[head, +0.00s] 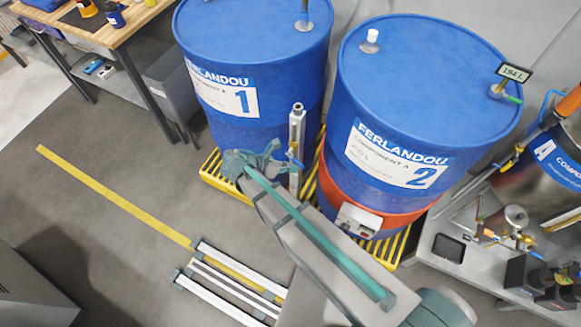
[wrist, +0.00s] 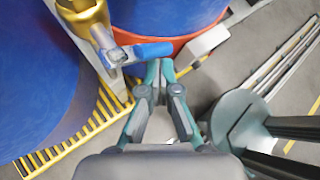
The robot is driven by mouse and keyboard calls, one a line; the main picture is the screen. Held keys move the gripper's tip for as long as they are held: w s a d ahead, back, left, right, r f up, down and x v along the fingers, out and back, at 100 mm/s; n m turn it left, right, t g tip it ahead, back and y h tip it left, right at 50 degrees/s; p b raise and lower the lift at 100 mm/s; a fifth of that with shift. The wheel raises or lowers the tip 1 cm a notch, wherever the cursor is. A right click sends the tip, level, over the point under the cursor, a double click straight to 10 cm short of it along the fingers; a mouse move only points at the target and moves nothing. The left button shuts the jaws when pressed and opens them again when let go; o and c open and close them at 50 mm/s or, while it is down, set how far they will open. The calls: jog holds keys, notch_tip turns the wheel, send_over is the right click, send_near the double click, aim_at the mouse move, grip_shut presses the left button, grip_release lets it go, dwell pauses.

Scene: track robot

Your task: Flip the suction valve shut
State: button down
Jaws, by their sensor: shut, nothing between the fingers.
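A valve with a blue lever (wrist: 153,50) sits on a silver upright pipe (head: 297,135) that stands in front of the gap between the two blue drums. In the wrist view the lever sticks out to the right from the metal valve body (wrist: 116,56), below a brass-coloured fitting (wrist: 84,14). My gripper (wrist: 160,70) is shut and empty, its fingertips just below the lever; I cannot tell whether they touch it. In the head view my gripper (head: 268,158) is left of the pipe, and the lever (head: 292,155) shows only as a small blue spot.
Drum 1 (head: 245,60) and drum 2 (head: 425,90) stand on yellow grating (head: 220,180). An orange band (head: 345,200) with a white box (head: 359,220) wraps drum 2. A steel vessel (head: 540,172) with pipes is at right, a workbench (head: 90,30) at left.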

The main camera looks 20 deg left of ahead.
jog(key=shift+r, duration=0.2)
dwell(0.5)
jog(key=shift+r+p, duration=0.65)
jog(key=shift+s+f, duration=0.1)
jog(key=s+a+f+b, duration=0.3)
jog(key=s+a+b, duration=0.1)
jog(key=s+a, duration=0.4)
jog(key=shift+a, duration=0.9)
